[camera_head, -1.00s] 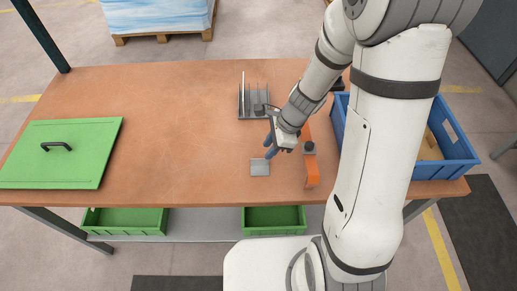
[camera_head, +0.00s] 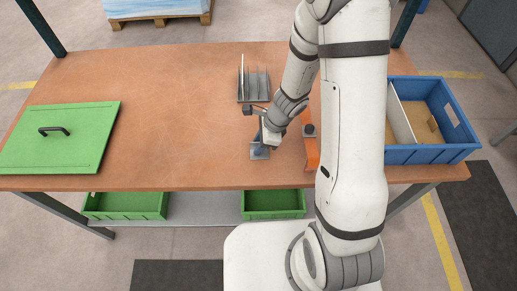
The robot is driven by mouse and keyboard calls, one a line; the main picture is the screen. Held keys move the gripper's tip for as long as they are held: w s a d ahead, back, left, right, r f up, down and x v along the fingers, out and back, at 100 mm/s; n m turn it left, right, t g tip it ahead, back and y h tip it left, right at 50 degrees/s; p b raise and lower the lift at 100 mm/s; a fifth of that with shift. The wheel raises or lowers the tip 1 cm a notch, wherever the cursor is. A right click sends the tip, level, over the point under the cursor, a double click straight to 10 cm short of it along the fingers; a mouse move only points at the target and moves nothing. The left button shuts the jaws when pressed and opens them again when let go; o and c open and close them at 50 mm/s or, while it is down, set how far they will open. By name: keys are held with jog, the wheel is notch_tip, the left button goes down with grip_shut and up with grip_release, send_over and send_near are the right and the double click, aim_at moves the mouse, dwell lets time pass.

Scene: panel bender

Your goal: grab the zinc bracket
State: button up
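The zinc bracket (camera_head: 257,155) looks like a small grey metal piece with a flat square face. It lies on the wooden table near the front edge, left of the orange bar. My gripper (camera_head: 261,147) points down right over the bracket, its fingertips at or very near it. The fingers and wrist hide part of the bracket. I cannot tell whether the fingers are open or closed on it.
An orange bar (camera_head: 311,153) with a dark knob lies close on the right. A grey slotted rack (camera_head: 253,97) stands behind. A divided blue crate (camera_head: 428,155) is at the right, a green lid (camera_head: 60,150) at the left. The table's left middle is clear.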

grip_shut()
jog(key=shift+r, duration=0.1)
dwell(0.3)
